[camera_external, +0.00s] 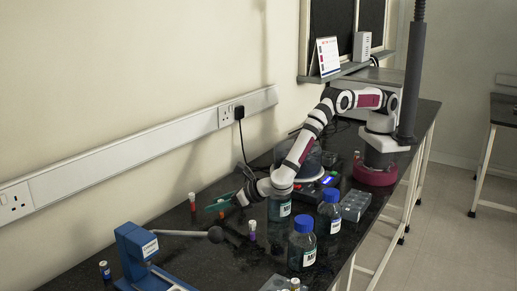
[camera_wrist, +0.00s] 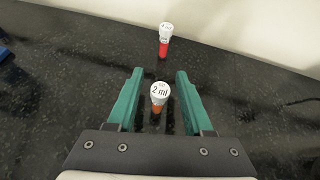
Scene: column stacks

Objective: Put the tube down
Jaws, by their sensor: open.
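A small tube with a white "2 ml" cap and an orange body (camera_wrist: 159,94) stands upright between the two teal fingers of my gripper (camera_wrist: 159,76). Gaps show on both sides of it, so the fingers are open and not closed on it. The cap hides most of its body. In the external view my gripper (camera_external: 216,205) is low over the dark bench, and the tube there is mostly hidden by the fingers. A red tube with a white cap (camera_wrist: 164,42) stands beyond the fingertips; it also shows left of the gripper in the external view (camera_external: 192,202).
Another tube (camera_external: 252,229) stands right of the gripper. A blue device with a dark-knobbed lever (camera_external: 140,243) is in front. Blue-capped bottles (camera_external: 302,246) and a grey block (camera_external: 355,206) are to the right. The wall runs close behind.

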